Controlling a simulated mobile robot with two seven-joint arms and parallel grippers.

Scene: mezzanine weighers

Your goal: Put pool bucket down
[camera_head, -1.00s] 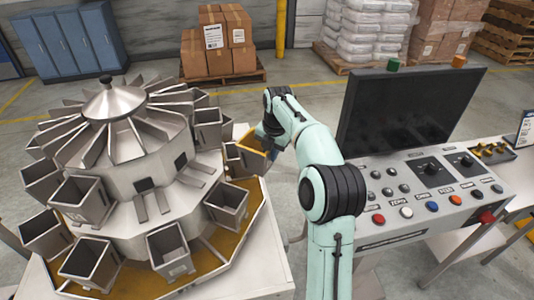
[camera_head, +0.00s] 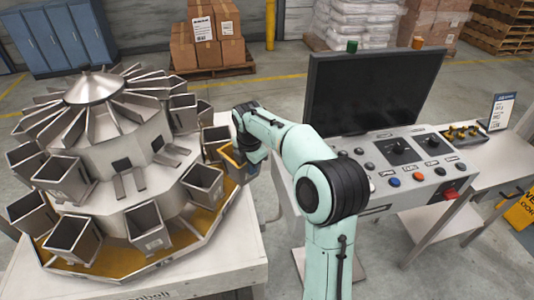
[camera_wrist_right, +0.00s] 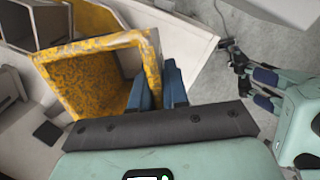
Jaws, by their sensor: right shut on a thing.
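The pool bucket, a square open bucket with worn yellow inner walls (camera_wrist_right: 85,85), is in my right gripper (camera_wrist_right: 160,88). In the right wrist view the blue fingers are shut on its near wall. In the head view the bucket (camera_head: 234,160) is at the right side of the round weigher (camera_head: 110,130), close beside a grey bucket (camera_head: 216,139). My right gripper (camera_head: 248,148) is partly hidden there by its own arm. I cannot tell whether the bucket touches the weigher. My left gripper (camera_wrist_right: 264,88) shows at the right of the wrist view; its finger gap is unclear.
Several grey buckets ring the weigher above a yellow-topped tray. A control console (camera_head: 400,165) with a black monitor (camera_head: 368,92) stands to the right of my arm. A gap of open floor lies between the weigher's table (camera_head: 215,262) and the console.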

